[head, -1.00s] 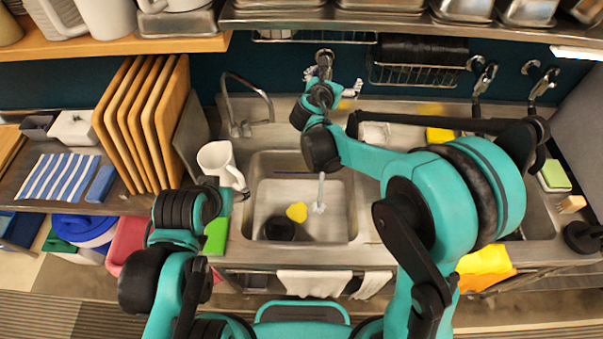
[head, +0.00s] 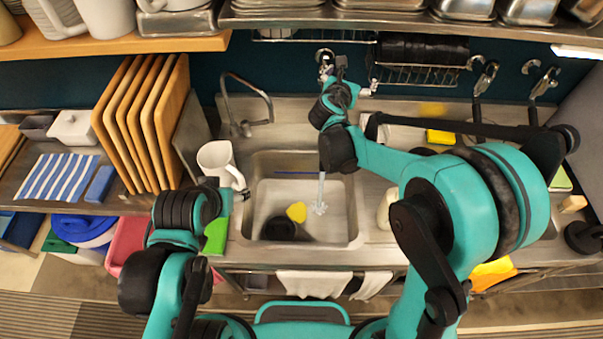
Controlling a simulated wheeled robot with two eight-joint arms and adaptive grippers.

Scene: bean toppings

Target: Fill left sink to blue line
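The left sink (head: 352,232) is a steel basin in the middle of the counter. A thin blue line (head: 293,173) runs along its back wall. A water stream (head: 321,190) falls into the basin and splashes on the bottom; I cannot tell the water's depth clearly. My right gripper (head: 340,65) is up by the wall faucet (head: 324,58) behind the sink; its fingers are small and dark, and I cannot tell whether they are open or touch it. My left gripper (head: 240,194) is low at the sink's left edge, near a white pitcher, its fingers unclear.
A yellow piece (head: 297,212) and a dark round item (head: 279,229) lie in the basin. A curved spout (head: 250,90) rises at the back left. My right arm covers much of the right side.

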